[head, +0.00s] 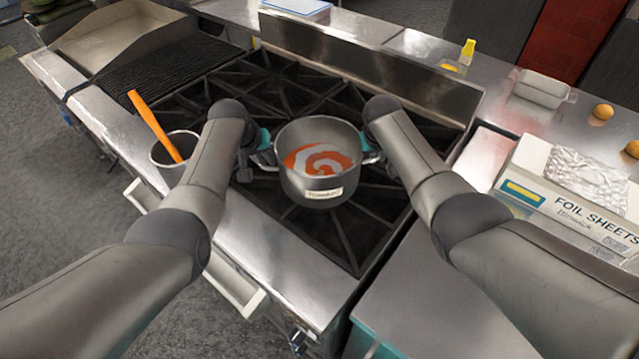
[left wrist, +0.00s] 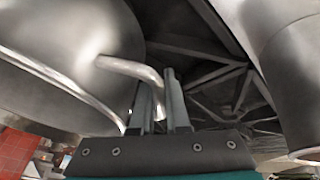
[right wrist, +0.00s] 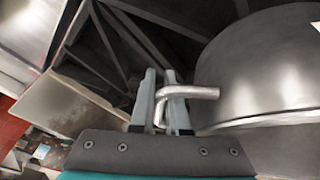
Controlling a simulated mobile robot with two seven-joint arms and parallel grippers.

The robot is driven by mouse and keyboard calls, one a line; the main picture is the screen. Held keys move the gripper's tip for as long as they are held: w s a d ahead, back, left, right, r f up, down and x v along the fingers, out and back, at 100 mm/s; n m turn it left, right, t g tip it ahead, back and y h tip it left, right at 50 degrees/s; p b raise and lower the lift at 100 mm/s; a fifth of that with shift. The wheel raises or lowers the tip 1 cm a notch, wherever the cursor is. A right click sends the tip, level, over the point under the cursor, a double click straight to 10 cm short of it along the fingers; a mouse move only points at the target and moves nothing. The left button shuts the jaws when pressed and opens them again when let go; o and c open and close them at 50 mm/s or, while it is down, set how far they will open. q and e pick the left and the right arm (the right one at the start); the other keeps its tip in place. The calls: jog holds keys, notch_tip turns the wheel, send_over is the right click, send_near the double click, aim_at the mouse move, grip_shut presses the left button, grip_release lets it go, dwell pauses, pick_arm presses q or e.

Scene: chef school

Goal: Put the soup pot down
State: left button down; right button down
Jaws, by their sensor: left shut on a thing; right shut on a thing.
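The soup pot (head: 318,186) is a silver metal pot with a label on its front and orange soup with a white swirl inside. It is over the black stove grates in the head view; whether it touches them I cannot tell. My left gripper (left wrist: 158,103) is shut on the pot's left handle (left wrist: 128,68). My right gripper (right wrist: 162,100) is shut on the pot's right handle (right wrist: 195,92). In the head view my arms partly hide both grippers. The pot looks about level.
The stove grate (head: 345,237) spreads around the pot. A metal container (head: 158,150) with an orange utensil (head: 154,125) stands at the left front. A foil sheets box (head: 562,200) and a yellow bottle (head: 467,52) are on the counter at the right.

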pick_arm(q)
jog(key=shift+w+f+b, duration=0.1)
jog(key=shift+f+b, duration=0.45)
jog(key=shift+b, duration=0.05)
pick_arm(e)
jog(key=shift+w+f, duration=0.1)
jog(key=shift+f, duration=0.5)
pick_arm(q)
jog(key=c, duration=1.4)
grip_release()
jog(key=shift+f, duration=0.2)
pick_arm(e)
jog(key=c, duration=1.4)
grip_release()
jog(key=shift+f, duration=0.2)
pick_arm(q)
jog(key=o, duration=0.5)
jog(key=shift+r, duration=0.1)
pick_arm(e)
jog(key=o, duration=0.5)
jog(key=shift+r, duration=0.1)
jog(key=shift+a, duration=0.1)
pick_arm(q)
jog(key=shift+r, duration=0.15)
jog(key=shift+s+r, duration=0.35)
jog(key=shift+r, duration=0.1)
jog(key=shift+v, duration=5.35)
pick_arm(e)
jog(key=shift+v, duration=6.05)
